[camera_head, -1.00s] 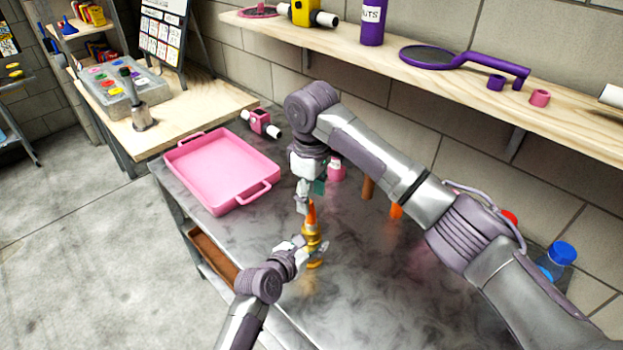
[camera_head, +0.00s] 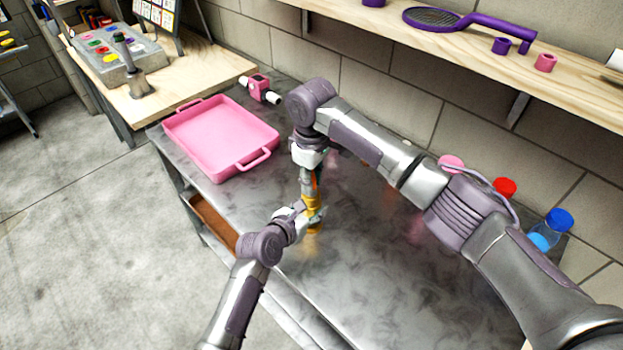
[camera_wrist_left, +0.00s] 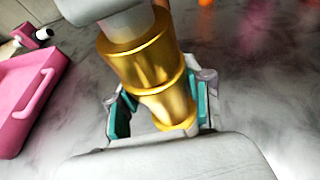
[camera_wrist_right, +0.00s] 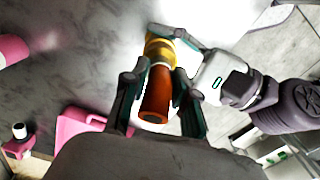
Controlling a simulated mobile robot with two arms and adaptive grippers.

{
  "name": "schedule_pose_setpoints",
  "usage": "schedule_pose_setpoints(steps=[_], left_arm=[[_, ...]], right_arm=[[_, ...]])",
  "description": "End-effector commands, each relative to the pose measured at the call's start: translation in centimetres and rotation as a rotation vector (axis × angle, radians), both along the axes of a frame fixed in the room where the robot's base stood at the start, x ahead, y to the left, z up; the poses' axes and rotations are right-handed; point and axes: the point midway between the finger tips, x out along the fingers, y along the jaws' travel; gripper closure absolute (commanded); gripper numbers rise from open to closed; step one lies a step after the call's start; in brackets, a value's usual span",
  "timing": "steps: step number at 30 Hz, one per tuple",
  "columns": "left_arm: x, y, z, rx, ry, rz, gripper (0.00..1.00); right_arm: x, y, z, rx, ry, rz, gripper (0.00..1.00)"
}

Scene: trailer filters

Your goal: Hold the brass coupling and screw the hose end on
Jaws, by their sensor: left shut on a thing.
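The brass coupling (camera_wrist_left: 150,60) is gold and stepped, and stands upright near the table's front edge. My left gripper (camera_head: 306,214) is shut on its lower part, one teal-padded finger on each side in the left wrist view. The orange hose end (camera_wrist_right: 155,97) sits in line on top of the brass in the right wrist view; the joint is partly hidden. My right gripper (camera_wrist_right: 160,75) points down from above, its fingers on both sides of the hose end. I cannot tell whether its pads touch it.
A pink tray (camera_head: 268,157) lies on the grey table (camera_head: 400,270) at left, with a pink-and-white fitting (camera_head: 259,88) behind it. Bottles with red (camera_head: 504,188) and blue (camera_head: 559,220) caps stand at the right back, behind my right arm. The table's front right is clear.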

Motion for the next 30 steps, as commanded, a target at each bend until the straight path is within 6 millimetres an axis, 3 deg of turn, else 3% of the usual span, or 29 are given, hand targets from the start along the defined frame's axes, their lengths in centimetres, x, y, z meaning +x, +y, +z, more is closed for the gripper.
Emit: schedule_pose_setpoints(steps=[1,4,12,13,18,30], left_arm=[[0.02,0.00,0.03,0.000,0.000,0.000,1.00],[0.01,-0.01,0.03,-0.001,-0.001,0.000,1.00],[0.01,0.00,0.02,0.000,0.000,0.000,1.00],[0.01,0.00,0.02,0.000,0.000,0.000,1.00],[0.01,0.00,0.02,0.000,0.000,0.000,1.00],[0.00,-0.01,0.01,0.000,0.000,0.000,1.00]], right_arm=[[0.01,0.00,0.03,0.000,0.000,0.000,0.85],[0.01,0.00,0.03,0.000,0.000,0.000,1.00],[0.03,0.01,0.05,0.000,-0.001,-0.006,1.00],[0.04,0.00,0.05,0.000,-0.001,-0.006,0.73],[0.03,0.01,0.05,0.000,-0.001,-0.006,0.46],[0.08,0.05,0.80,0.002,-0.002,-0.005,0.46]])
